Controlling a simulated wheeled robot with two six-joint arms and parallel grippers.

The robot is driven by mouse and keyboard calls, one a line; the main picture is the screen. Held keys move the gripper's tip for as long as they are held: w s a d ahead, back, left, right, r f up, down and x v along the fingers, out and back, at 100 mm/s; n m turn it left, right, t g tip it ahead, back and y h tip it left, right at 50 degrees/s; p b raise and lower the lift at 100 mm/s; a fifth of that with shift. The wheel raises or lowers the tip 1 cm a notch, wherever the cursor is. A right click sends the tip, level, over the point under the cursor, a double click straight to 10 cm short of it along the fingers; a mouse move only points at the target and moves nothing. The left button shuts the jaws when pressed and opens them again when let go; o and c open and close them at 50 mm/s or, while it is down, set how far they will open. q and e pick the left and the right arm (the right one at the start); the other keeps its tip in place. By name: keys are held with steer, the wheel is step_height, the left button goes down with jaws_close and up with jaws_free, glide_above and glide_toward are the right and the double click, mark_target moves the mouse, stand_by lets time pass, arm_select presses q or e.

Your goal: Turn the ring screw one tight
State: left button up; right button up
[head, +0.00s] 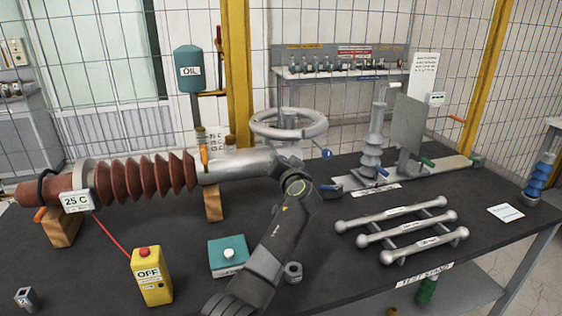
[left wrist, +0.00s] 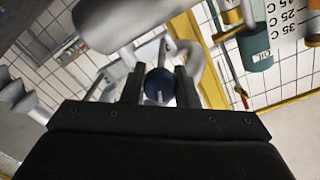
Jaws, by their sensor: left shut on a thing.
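The grey ring (head: 288,123) lies flat above the metal end of the bushing (head: 233,165), behind my left arm. A small blue knob (head: 327,154) shows just below the ring's right side in the head view. In the left wrist view, my left gripper (left wrist: 160,88) is shut on a dark blue round screw knob (left wrist: 160,82), one finger on each side. The grey ring also shows behind it there (left wrist: 192,60). My left fingers are hidden in the head view. I cannot tell if the two blue knobs are the same one. My right gripper is not in view.
A yellow OFF box (head: 150,277), a teal box (head: 228,255) and a nut (head: 293,272) stand at the table's front. Three silver bars (head: 412,238) lie right. A grey insulator stand (head: 373,145) is behind them. The table (head: 335,275) is clear between the nut and the bars.

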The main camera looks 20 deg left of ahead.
arm_select(q)
steer(key=m, duration=0.3)
steer(key=shift+m+p, duration=0.3)
steer(key=shift+p, duration=0.05)
steer(key=m+p, duration=0.1)
steer(key=m, duration=0.2)
steer(key=shift+m, duration=0.3)
steer(key=m+p, duration=0.1)
steer(key=m, duration=0.2)
steer(key=shift+m+p, duration=0.3)
steer(key=shift+p, duration=0.1)
steer(key=m+p, duration=0.1)
steer(key=m, duration=0.2)
steer(key=shift+p, duration=0.35)
steer(key=m+p, duration=0.1)
steer(key=m, duration=0.2)
steer(key=shift+m+g+y+p, duration=0.3)
steer(key=shift+m+p, duration=0.05)
steer(key=shift+m, duration=0.05)
steer(key=m+p, duration=0.1)
steer(key=m, duration=0.2)
steer(key=shift+m+p, duration=0.3)
steer(key=shift+p, duration=0.1)
steer(key=m+p, duration=0.1)
steer(key=m, duration=0.1)
steer(key=shift+m, duration=0.3)
steer(key=shift+m+p, duration=0.75)
steer(key=shift+m, duration=0.85)
steer(key=shift+f+m, duration=0.1)
steer(key=shift+m, duration=0.2)
